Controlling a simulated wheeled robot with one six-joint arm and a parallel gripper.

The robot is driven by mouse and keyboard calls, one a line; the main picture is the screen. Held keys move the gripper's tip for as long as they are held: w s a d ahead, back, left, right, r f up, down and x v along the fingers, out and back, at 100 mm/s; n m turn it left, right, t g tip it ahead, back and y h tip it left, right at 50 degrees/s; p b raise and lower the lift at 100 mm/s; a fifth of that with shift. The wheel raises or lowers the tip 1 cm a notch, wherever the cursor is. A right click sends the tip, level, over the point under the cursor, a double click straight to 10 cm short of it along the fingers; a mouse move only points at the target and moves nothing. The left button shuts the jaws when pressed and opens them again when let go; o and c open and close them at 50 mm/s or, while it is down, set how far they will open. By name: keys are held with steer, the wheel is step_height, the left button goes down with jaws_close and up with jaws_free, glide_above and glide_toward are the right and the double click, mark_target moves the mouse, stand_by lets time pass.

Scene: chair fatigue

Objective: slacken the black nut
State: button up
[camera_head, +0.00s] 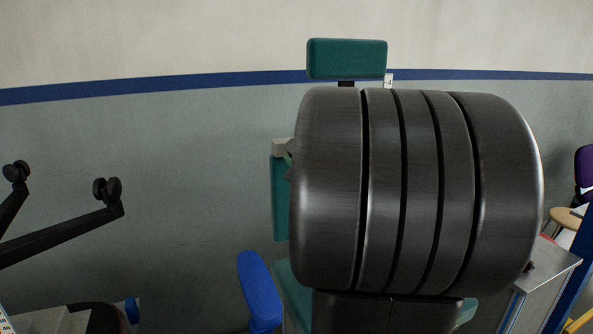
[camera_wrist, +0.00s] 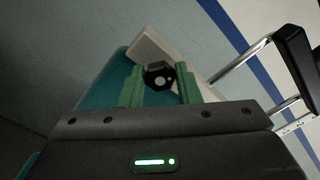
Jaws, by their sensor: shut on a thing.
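The black nut (camera_wrist: 157,74) shows in the wrist view, between the two green fingers of my gripper (camera_wrist: 160,82). My gripper is shut on it. The nut sits in front of a pale block (camera_wrist: 186,62) on the teal chair back (camera_wrist: 100,83). In the head view my large dark arm link hides the nut and most of my gripper. The pale block (camera_head: 282,147) and the teal chair back (camera_head: 280,200) show at the link's left edge, and a teal headrest (camera_head: 346,59) stands above it.
A blue armrest-like part (camera_head: 259,290) stands left of the teal chair. Black caster legs (camera_head: 70,232) stick up at the far left. A grey table (camera_head: 543,285) and a purple chair (camera_head: 585,172) are at the right. A wall closes off the back.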

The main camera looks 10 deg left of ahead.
steer(key=shift+f+n+b, duration=0.2)
steer(key=shift+n+b, duration=8.65)
steer(key=shift+n, duration=0.15)
steer(key=o, duration=1)
steer(key=shift+c, duration=0.2)
steer(key=shift+s, duration=0.15)
